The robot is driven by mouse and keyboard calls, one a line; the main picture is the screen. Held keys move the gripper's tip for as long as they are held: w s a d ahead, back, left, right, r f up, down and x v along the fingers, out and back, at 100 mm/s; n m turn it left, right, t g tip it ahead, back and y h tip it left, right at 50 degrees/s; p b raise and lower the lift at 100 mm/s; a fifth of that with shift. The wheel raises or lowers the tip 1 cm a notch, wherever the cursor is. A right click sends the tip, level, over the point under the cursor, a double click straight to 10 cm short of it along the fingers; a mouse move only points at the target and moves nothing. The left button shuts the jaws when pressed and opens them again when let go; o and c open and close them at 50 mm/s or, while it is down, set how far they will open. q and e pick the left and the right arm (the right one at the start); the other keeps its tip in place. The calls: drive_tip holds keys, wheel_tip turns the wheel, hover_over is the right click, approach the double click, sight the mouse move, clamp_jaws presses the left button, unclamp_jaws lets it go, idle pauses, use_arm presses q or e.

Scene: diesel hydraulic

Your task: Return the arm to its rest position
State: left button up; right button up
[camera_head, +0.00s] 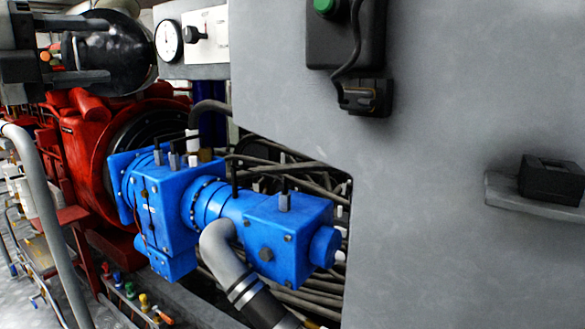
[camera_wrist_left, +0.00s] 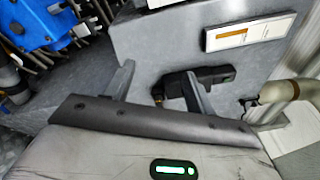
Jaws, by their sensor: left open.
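My left gripper (camera_head: 108,50) shows at the upper left of the head view. Its two dark fingers point right and stand apart, with nothing between them. In the left wrist view the two fingers (camera_wrist_left: 157,70) rise from a dark bar, open and empty, in front of a grey panel (camera_wrist_left: 150,35). A green light shows on the gripper body. My right gripper is in neither view.
A blue pump (camera_head: 215,205) sits beside a red engine (camera_head: 88,150), with cables behind. A large grey panel (camera_head: 430,150) fills the right, with a black box (camera_head: 345,35) and a small ledge (camera_head: 520,195). A gauge (camera_head: 168,40) is close right of the gripper.

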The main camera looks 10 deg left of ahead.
use_arm(q)
drive_tip(key=w+d+f+n+t+h+p, duration=0.1)
drive_tip(key=w+d+f+n+t+p, duration=0.1)
drive_tip(key=d+f+n, duration=0.8)
drive_tip(key=w+d+f+n+t+h+p, duration=0.1)
drive_tip(key=w+d+f+n+p, duration=0.2)
drive_tip(key=f, duration=1.2)
drive_tip(key=s+d+f+n+g+y, duration=0.1)
drive_tip(key=s+f+n+y, duration=0.25)
drive_tip(key=f, duration=0.25)
drive_tip(key=s+d+f+n+y+p, duration=0.1)
drive_tip(key=s+d+f+n+y, duration=0.1)
drive_tip(key=f+n, duration=0.25)
drive_tip(key=s+d+f+n+g+y, duration=0.1)
drive_tip(key=s+f+n+y, duration=0.15)
drive_tip(key=f, duration=0.45)
drive_tip(key=s+d+f+n+g+p, duration=0.1)
drive_tip(key=s+d+f+n+g, duration=0.3)
drive_tip(key=s+f, duration=0.5)
drive_tip(key=s+d+g, duration=0.1)
drive_tip(key=s, duration=0.2)
drive_tip(key=shift+s+f, duration=0.25)
drive_tip(key=shift+f, duration=0.05)
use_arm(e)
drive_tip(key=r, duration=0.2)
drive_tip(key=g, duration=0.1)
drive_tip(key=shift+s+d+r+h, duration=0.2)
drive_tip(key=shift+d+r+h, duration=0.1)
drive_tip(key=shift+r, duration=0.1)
